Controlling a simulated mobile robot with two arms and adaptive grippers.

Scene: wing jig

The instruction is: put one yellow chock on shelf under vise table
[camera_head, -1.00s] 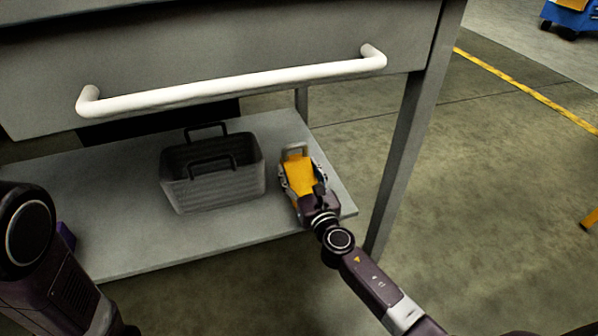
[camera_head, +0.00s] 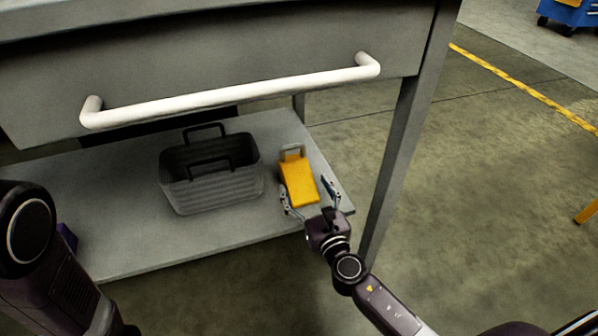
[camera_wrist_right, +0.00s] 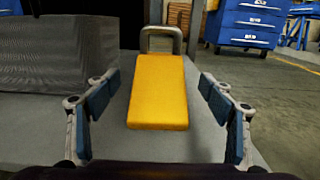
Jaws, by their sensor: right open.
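One yellow chock (camera_head: 299,181) with a grey handle at its far end lies on the grey shelf (camera_head: 115,235) under the vise table, near the shelf's right end. It also shows in the right wrist view (camera_wrist_right: 158,92), in the middle. My right gripper (camera_head: 309,197) is open at the near end of the chock. Its fingers (camera_wrist_right: 158,105) stand apart to the left and right of the chock, with gaps on both sides. My left arm (camera_head: 40,250) shows at the left edge; its gripper is out of the frame.
A dark grey basket (camera_head: 212,180) with black handles stands on the shelf left of the chock. The table's drawer with a white handle (camera_head: 235,92) is above. A table leg (camera_head: 398,150) rises right of my right gripper. A blue cabinet (camera_wrist_right: 247,22) stands farther off.

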